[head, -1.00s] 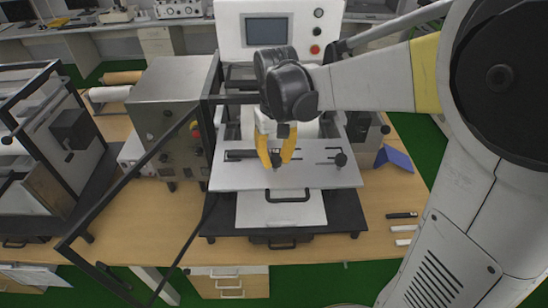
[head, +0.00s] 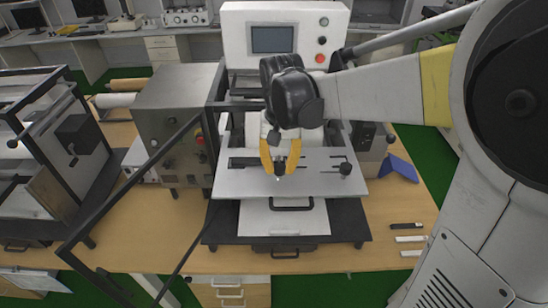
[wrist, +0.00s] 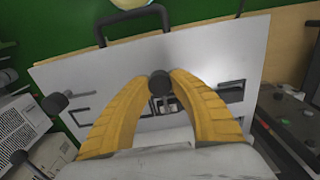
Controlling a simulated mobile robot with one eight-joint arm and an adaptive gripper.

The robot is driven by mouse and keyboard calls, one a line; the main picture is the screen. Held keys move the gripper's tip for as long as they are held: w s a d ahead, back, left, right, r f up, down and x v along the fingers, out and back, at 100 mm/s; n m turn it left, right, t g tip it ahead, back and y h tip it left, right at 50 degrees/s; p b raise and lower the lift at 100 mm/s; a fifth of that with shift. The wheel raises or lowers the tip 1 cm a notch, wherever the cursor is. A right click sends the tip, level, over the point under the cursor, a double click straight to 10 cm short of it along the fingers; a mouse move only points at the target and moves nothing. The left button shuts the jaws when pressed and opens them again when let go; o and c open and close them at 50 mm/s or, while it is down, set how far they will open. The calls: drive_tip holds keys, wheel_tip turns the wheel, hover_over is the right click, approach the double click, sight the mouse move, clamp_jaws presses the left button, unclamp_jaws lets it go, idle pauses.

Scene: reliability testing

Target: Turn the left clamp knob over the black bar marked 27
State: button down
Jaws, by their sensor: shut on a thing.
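The left clamp knob (head: 280,169) is small, round and dark, on the white plate (head: 235,184) of the machine. My gripper (head: 280,166) has its yellow fingertips closed on this knob from both sides. In the wrist view the knob (wrist: 160,83) shows between the two fingertips (wrist: 160,78). A black bar (head: 244,161) lies on the plate left of the knob; no number is readable on it. A second clamp knob (head: 345,169) stands free at the plate's right; it also shows in the wrist view (wrist: 54,102).
A black handle (head: 292,208) is on the plate's front edge. A metal control box (head: 172,120) stands left, behind a black frame. A white panel with a screen (head: 272,38) stands behind. Small black and white strips (head: 406,226) lie on the wooden table at right.

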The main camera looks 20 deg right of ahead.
sight(280, 167)
drive_tip(key=c, duration=1.1)
unclamp_jaws()
wheel_tip(280, 167, up, 12)
